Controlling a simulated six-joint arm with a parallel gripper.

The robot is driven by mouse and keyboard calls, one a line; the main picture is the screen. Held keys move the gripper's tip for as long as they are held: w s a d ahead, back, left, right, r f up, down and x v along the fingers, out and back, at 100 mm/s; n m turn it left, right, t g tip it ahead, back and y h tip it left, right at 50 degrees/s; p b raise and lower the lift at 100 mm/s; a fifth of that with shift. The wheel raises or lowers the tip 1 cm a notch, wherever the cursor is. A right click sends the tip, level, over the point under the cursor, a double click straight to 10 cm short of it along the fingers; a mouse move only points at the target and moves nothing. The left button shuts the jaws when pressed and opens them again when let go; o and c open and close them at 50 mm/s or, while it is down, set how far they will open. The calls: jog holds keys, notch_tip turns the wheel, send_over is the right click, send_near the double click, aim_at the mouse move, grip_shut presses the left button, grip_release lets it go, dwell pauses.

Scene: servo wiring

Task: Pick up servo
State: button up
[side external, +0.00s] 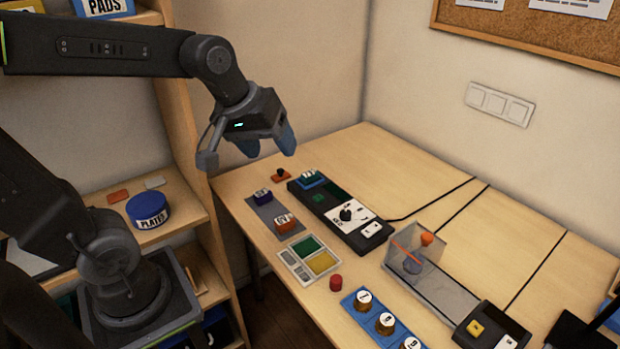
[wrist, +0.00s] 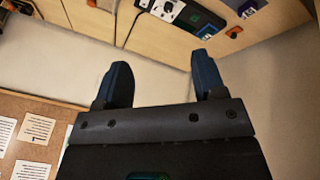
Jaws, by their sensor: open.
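A small purple block (side external: 262,196) and a small orange block (side external: 285,222), both with pale labels, sit on a grey mat (side external: 270,213) at the desk's left side; I cannot tell which is the servo. The purple block (wrist: 247,8) also shows at the top edge of the wrist view. My gripper (side external: 268,144) is open and empty, held in the air above the desk's far left part, clear of both blocks. Its blue fingers (wrist: 161,66) are spread apart in the wrist view, with nothing between them.
A black tester (side external: 340,212) with a dial and a small orange piece (side external: 281,175) stand by the mat. A parts tray (side external: 308,260), red cap (side external: 336,282), clear-walled device (side external: 425,275) and blue rack (side external: 383,322) are nearer. The desk's far right is mostly clear, crossed by cables.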

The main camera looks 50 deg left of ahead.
jog(key=w+a+f+n, duration=0.3)
jog(key=w+a+n, duration=0.4)
jog(key=w+n, duration=0.35)
jog(key=n, duration=1.8)
send_over(310, 172)
jog(key=s, duration=0.3)
jog(key=shift+g, duration=0.4)
jog(key=f, duration=2.3)
jog(key=shift+w+a+f, duration=0.15)
jog(key=shift+w+f, duration=0.05)
jog(key=shift+f, duration=0.15)
jog(key=shift+d+x, duration=0.15)
jog(key=shift+x, duration=1.4)
jog(key=shift+d+x, duration=0.1)
jog(key=shift+x, duration=1.5)
jog(key=shift+s, duration=0.1)
jog(key=c, duration=1.1)
jog(key=shift+r, duration=0.1)
